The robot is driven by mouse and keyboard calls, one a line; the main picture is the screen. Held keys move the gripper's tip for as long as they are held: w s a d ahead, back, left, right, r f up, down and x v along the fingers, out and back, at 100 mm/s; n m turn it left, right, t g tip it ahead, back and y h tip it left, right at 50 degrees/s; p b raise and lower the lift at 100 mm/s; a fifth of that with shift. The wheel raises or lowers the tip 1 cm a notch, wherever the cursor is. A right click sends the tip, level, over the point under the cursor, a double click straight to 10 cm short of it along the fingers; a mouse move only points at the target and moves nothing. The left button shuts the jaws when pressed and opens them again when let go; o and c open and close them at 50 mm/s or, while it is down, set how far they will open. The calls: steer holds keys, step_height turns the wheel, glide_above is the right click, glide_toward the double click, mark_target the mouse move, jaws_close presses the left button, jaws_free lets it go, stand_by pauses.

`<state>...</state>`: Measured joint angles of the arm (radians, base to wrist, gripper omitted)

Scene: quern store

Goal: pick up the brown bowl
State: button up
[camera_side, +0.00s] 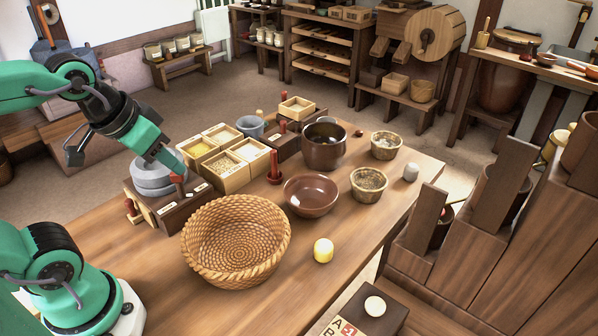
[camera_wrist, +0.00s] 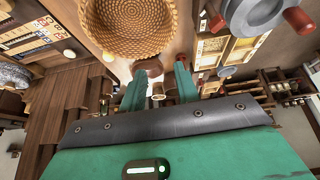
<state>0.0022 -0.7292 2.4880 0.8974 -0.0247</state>
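The brown bowl (camera_side: 311,195) is shallow, glazed and empty. It stands upright on the wooden table in the side view, right of the wicker basket (camera_side: 237,240). My gripper (camera_side: 178,166) is at the left, above the grey quern stones (camera_side: 150,172), well apart from the bowl. In the wrist view my gripper (camera_wrist: 159,78) shows two green fingers with a clear gap and nothing held. A small brown rounded shape shows beyond the fingertips there; I cannot tell whether it is the bowl.
A taller brown pot (camera_side: 323,150) stands behind the bowl, and a small woven basket (camera_side: 368,184) to its right. Wooden boxes of grain (camera_side: 228,170) and a red-handled tool (camera_side: 274,168) are left of it. The table's front is mostly clear.

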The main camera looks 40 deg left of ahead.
steer(key=w+d+n+g, duration=0.1)
steer(key=w+n, duration=0.3)
steer(key=w, duration=0.3)
steer(key=n+g, duration=0.3)
steer(key=n, duration=0.6)
glide_above(286, 197)
steer(key=s, duration=0.1)
step_height(286, 197, down, 14)
steer(key=shift+w+f, duration=0.2)
steer(key=shift+f, duration=1.05)
steer(key=shift+w+f, duration=0.15)
steer(key=shift+f, duration=1.05)
steer(key=shift+w+f, duration=0.2)
steer(key=shift+f, duration=1.05)
steer(key=shift+c, duration=0.2)
jaws_close()
